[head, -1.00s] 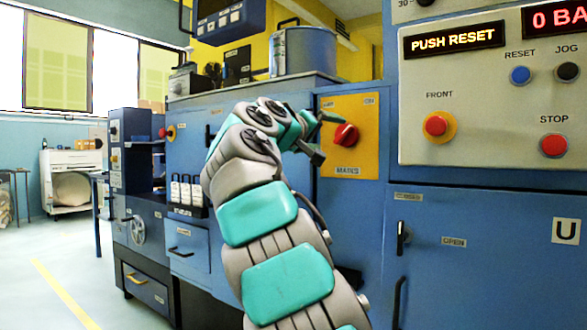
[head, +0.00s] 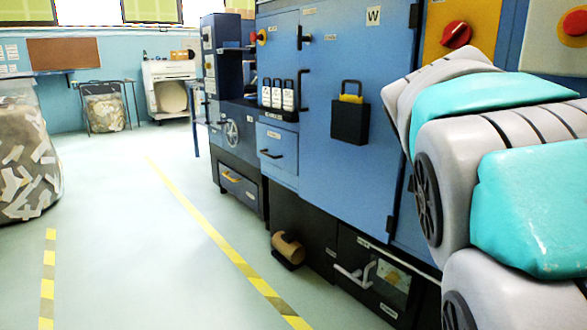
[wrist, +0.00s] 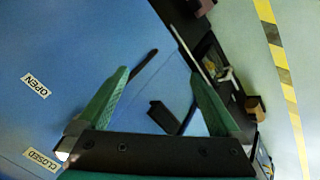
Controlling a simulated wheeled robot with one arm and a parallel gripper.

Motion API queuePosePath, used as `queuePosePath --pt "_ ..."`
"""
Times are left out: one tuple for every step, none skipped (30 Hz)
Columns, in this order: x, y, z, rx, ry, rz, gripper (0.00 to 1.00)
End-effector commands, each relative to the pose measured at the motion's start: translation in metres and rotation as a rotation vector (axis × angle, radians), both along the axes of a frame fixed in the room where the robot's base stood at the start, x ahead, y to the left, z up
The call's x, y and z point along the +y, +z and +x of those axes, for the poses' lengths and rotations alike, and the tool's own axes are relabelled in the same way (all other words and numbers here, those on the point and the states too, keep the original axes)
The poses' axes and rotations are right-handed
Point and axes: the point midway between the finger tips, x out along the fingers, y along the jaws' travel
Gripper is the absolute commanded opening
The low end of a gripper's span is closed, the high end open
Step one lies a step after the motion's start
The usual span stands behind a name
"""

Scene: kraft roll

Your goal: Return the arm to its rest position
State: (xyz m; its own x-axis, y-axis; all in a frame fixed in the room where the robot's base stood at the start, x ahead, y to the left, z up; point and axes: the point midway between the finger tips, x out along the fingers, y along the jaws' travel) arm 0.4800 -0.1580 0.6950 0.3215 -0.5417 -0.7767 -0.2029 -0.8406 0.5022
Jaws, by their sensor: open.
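My arm (head: 500,150) fills the right side of the head view, folded close to the camera, in grey and teal segments. My gripper is outside the head view. In the wrist view my gripper (wrist: 158,74) shows two green fingers spread wide apart with nothing between them. Behind them is the blue cabinet face, tilted in the picture, with an OPEN label (wrist: 35,86) and a CLOSED label (wrist: 41,160). The fingers appear clear of the cabinet, though the exact gap cannot be told.
A red rotary switch (head: 457,34) sits on a yellow panel at upper right. A black box (head: 350,122) hangs on the blue cabinet door (head: 345,60). A brown roll (head: 288,249) is low by the machine. Open floor (head: 120,240) with striped tape lies left, beside a scrap bin (head: 28,160).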

Motion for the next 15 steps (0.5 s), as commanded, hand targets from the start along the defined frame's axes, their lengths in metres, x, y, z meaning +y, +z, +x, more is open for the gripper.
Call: queuePosePath --pt "0.009 -0.023 -0.02 0.041 0.003 0.051 1.0" --pt "0.015 -0.038 -0.032 0.065 0.005 0.081 1.0" --pt "0.023 -0.054 -0.048 0.094 0.007 0.119 1.0" --pt "0.029 -0.068 -0.06 0.12 0.009 0.149 1.0" --pt "0.036 -0.082 -0.072 0.145 0.012 0.179 1.0" --pt "0.046 -0.098 -0.089 0.176 0.015 0.219 1.0" --pt "0.053 -0.111 -0.102 0.201 0.018 0.248 1.0" --pt "0.061 -0.122 -0.115 0.224 0.022 0.274 1.0" --pt "0.071 -0.138 -0.132 0.259 0.025 0.311 1.0" --pt "0.078 -0.147 -0.143 0.279 0.028 0.334 1.0" --pt "0.085 -0.156 -0.155 0.299 0.031 0.357 1.0" --pt "0.093 -0.167 -0.169 0.324 0.034 0.383 1.0" --pt "0.099 -0.173 -0.177 0.34 0.038 0.401 1.0" --pt "0.104 -0.18 -0.186 0.356 0.04 0.418 1.0" --pt "0.11 -0.188 -0.198 0.379 0.042 0.437 1.0"
